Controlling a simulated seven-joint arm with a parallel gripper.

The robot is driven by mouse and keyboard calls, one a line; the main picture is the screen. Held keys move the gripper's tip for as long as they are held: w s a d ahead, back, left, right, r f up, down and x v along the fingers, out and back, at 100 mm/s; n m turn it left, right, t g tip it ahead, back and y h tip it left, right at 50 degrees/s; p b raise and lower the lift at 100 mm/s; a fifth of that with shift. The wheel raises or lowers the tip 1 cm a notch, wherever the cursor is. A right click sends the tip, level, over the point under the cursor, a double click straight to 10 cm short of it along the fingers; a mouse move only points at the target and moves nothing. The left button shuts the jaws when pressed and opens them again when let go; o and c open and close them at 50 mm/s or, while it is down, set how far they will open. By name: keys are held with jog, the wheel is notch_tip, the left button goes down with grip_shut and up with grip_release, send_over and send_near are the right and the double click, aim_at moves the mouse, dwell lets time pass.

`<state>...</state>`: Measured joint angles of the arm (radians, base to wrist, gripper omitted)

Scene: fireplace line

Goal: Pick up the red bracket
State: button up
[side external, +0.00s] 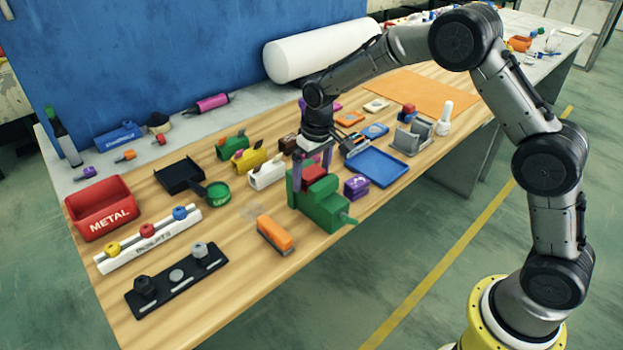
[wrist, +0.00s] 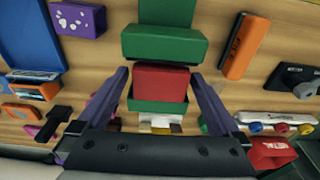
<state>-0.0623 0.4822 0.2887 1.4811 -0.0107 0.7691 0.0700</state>
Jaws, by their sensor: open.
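The red bracket (side external: 315,177) shows as a red block at the green machine (side external: 325,207), below my gripper (side external: 312,172). In the wrist view the red bracket (wrist: 161,83) lies between the two purple fingers, with green parts of the machine (wrist: 165,47) above and below it in the picture. My gripper (wrist: 160,74) is open, with a finger on each side of the bracket and a visible gap to both. The side view partly hides the bracket behind the machine and a finger, and I cannot tell how far down the fingers reach.
An orange block (side external: 274,235) and a purple block (side external: 356,186) lie near the machine. A blue tray (side external: 376,167) is to its right. Yellow and white blocks (side external: 266,176) stand behind. A red METAL bin (side external: 104,221) is at far left. Bare wood shows in front of the orange block.

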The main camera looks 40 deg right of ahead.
jog(key=shift+f, duration=0.3)
jog(key=shift+c, duration=0.3)
